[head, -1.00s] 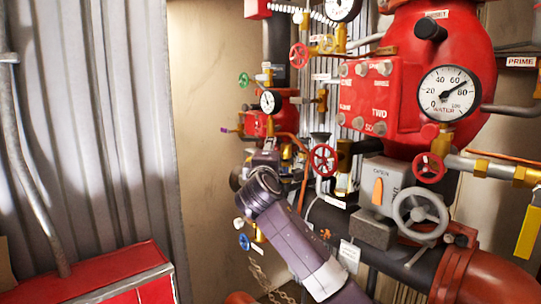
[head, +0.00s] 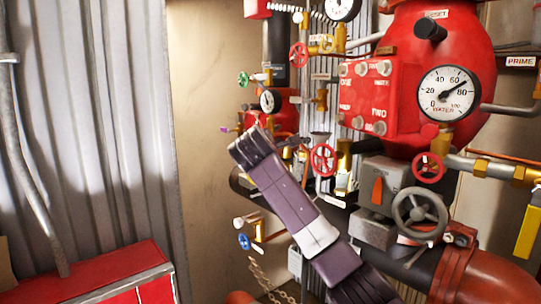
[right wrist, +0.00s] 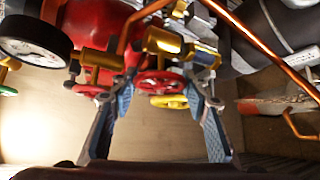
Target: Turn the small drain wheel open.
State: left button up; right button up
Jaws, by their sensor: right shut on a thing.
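In the right wrist view, my right gripper (right wrist: 158,92) has its two blue-padded fingers on either side of a small red wheel (right wrist: 157,79) on a gold valve. The fingers are closed on the wheel's rim. A yellow wheel (right wrist: 171,101) shows just below it, close to the right finger. In the head view my own right arm covers the gripper and the wheel it holds. I cannot tell from the pictures which wheel is labelled as the drain. My left gripper is out of view.
A red spoked wheel (head: 323,160), a grey handwheel (head: 420,213) and a small blue wheel (head: 243,241) surround my arm. A round gauge (right wrist: 35,38) and a copper pipe (right wrist: 262,48) are close to the gripper. A red cabinet (head: 100,278) stands at lower left.

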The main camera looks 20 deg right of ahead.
jog(key=shift+f, duration=0.1)
jog(key=o, duration=1.2)
jog(key=shift+c, duration=0.2)
jog(key=v, duration=1.2)
